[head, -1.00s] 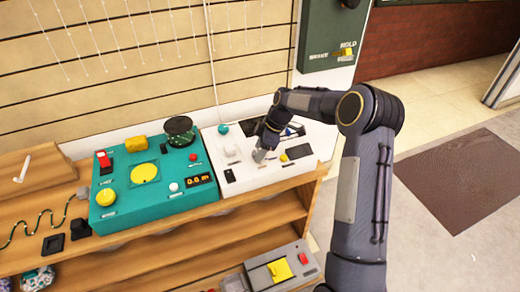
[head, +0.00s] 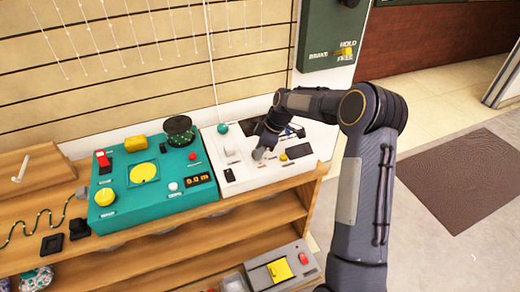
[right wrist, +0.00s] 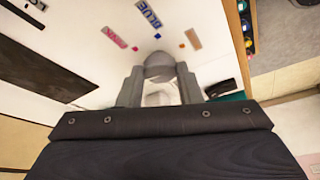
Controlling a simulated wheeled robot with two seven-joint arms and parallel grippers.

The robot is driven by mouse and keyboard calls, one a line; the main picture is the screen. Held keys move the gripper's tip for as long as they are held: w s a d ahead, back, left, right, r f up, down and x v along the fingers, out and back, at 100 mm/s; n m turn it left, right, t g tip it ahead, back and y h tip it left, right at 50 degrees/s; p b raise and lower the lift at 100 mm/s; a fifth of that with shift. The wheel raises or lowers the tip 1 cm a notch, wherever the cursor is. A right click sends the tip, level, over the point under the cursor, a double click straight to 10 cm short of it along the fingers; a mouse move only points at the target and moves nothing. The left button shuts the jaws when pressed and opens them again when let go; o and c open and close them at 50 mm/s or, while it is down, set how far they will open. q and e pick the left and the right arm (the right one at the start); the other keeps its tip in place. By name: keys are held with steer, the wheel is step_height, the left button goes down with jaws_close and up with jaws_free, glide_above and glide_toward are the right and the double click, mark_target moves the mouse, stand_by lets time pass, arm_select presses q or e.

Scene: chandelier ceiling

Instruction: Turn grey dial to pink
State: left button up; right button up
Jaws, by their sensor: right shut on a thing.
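The grey dial (right wrist: 159,67) is on the white panel (head: 233,184), between the fingers of my right gripper (right wrist: 160,80). The fingers are shut on it, one on each side. In the head view the right gripper (head: 262,149) reaches down to the panel and partly hides the dial. In the right wrist view a pink label (right wrist: 115,38), a blue label (right wrist: 149,13) and an orange-red label (right wrist: 195,38) lie around the dial, with small coloured dots nearer to it. I cannot tell which label the dial points to. My left gripper is out of view.
A teal panel (head: 130,204) with a yellow disc, knobs and a small display stands left of the white panel on a wooden shelf (head: 215,216). A grey box with a yellow switch (head: 279,270) is on a lower shelf. A green wall box (head: 330,40) hangs behind.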

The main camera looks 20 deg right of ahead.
steer(key=shift+s+a+m+t+b, duration=0.1)
steer(key=shift+m+t+b, duration=0.35)
steer(key=shift+m, duration=0.75)
steer(key=shift+m+h, duration=0.5)
steer(key=shift+m, duration=0.4)
steer(key=m, duration=0.1)
steer(key=m+t+h, duration=0.1)
steer(key=shift+s+a+r+m, duration=0.1)
steer(key=shift+a+m, duration=0.1)
steer(key=shift+m, duration=0.1)
steer(key=m+h, duration=0.1)
steer(key=m, duration=0.1)
steer(key=shift+a+m, duration=0.15)
steer(key=shift+m, duration=0.25)
steer(key=m+h, duration=0.1)
steer(key=m, duration=0.1)
steer(key=m+p, duration=0.1)
steer(key=m, duration=0.1)
steer(key=m+h, duration=0.1)
steer(key=m, duration=0.1)
steer(key=shift+a+h, duration=0.25)
steer(key=shift+h, duration=0.05)
steer(key=m+g+h+p, duration=0.1)
steer(key=m, duration=0.3)
steer(key=shift+a+m, duration=0.15)
steer(key=shift+m, duration=0.15)
steer(key=shift+w+m+g+h+p, duration=0.2)
steer(key=shift+m+g+h+p, duration=0.25)
steer(key=shift+m, duration=0.85)
